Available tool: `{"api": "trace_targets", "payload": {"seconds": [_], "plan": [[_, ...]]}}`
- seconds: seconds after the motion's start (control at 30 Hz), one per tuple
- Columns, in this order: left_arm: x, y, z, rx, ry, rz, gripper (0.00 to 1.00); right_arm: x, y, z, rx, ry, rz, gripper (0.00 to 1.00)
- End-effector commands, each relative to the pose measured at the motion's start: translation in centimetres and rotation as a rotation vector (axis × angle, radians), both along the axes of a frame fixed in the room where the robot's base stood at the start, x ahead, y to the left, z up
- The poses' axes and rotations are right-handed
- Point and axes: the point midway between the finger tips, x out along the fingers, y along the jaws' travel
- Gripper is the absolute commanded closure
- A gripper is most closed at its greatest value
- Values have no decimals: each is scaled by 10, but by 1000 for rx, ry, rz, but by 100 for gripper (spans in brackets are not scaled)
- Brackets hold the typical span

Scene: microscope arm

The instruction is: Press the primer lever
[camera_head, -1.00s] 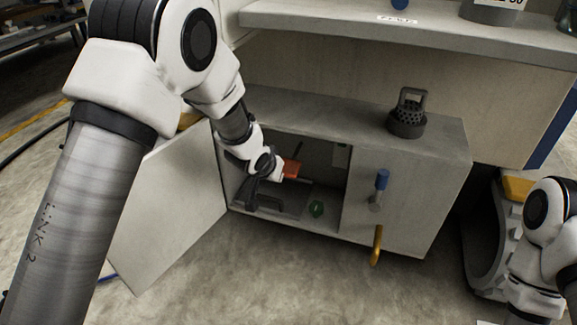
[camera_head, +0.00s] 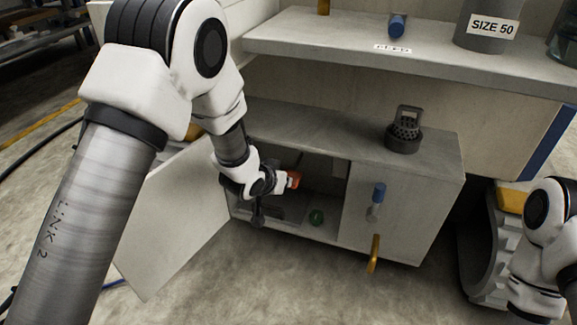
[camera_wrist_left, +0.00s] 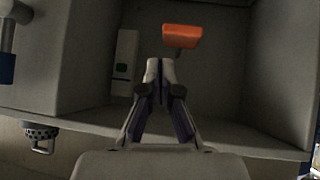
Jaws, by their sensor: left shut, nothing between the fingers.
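The primer lever appears to be the orange-red piece (camera_head: 294,179) inside the open cabinet. It also shows in the left wrist view (camera_wrist_left: 182,37), just beyond my fingertips and a little to the right. My left gripper (camera_head: 282,181) reaches into the cabinet opening beside the lever. In the left wrist view the left gripper (camera_wrist_left: 160,68) is shut and empty, with a small apparent gap to the lever. Whether it touches the lever cannot be told from the head view. My right gripper is out of view; only right arm links show.
The cabinet (camera_head: 440,195) has an open door (camera_head: 165,225) at left. A green object (camera_head: 316,217) lies on its floor. A dark perforated cup (camera_head: 404,132) stands on top. A shelf (camera_head: 330,37) overhangs behind.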

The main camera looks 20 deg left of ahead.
Motion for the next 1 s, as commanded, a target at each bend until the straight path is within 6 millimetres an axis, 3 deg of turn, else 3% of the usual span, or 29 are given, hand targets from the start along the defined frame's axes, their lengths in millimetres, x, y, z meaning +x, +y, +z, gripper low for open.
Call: {"api": "trace_targets", "payload": {"seconds": [0.03, 0.1, 0.3, 0.43, 0.77, 1.0], "plan": [[2, -3, 14, -21, -44, 4, 100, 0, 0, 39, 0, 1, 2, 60], [5, -4, 13, -38, -144, 20, 100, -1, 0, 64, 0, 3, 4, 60], [-7, 9, 13, 10, -394, 88, 100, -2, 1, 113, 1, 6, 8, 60], [-17, 17, 11, 47, -475, 113, 100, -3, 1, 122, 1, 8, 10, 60], [-19, 18, 8, 55, -495, 116, 100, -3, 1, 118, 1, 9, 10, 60], [2, 17, 1, 53, -499, 117, 100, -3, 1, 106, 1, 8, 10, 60]]}}
